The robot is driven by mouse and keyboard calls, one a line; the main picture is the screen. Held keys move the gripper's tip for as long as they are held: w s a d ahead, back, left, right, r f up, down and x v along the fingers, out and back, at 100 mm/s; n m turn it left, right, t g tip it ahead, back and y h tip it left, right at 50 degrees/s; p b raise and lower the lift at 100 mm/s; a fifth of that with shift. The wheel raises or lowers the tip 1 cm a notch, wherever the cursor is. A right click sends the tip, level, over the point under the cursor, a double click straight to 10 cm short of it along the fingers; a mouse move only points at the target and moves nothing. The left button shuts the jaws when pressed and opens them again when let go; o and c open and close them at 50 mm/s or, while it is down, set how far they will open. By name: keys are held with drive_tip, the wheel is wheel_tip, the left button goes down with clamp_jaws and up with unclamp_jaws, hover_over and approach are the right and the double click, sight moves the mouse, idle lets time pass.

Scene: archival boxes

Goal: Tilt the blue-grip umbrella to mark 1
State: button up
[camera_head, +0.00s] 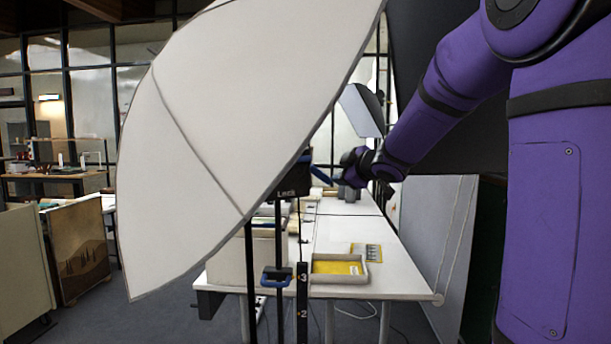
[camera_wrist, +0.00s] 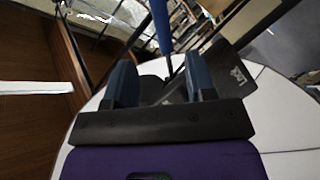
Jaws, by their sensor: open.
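The large white umbrella (camera_head: 230,110) fills the left and middle of the head view, tilted, with a black lamp head (camera_head: 292,182) at its lower edge. A blue grip (camera_head: 321,175) sticks out to the right of the lamp head, close to my gripper (camera_head: 343,178). In the wrist view my gripper (camera_wrist: 161,88) is open, and the blue grip (camera_wrist: 161,28) lies ahead, in line with the gap between the fingers. No contact is visible. A black upright scale (camera_head: 302,300) shows marks 3 and 2; mark 1 is not visible.
A white table (camera_head: 385,262) stands behind the stand, with a yellow-lined tray (camera_head: 340,282) near its front. A stand clamp (camera_head: 277,277) has a blue knob. A smaller grey panel (camera_head: 362,110) stands farther back. A grey board (camera_head: 440,240) is at the right.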

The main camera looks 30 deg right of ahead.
sight(322, 174)
drive_tip(key=shift+n, duration=0.3)
drive_tip(key=x, duration=1.1)
drive_tip(key=shift+w+a, duration=0.1)
drive_tip(key=shift+w, duration=0.3)
clamp_jaws()
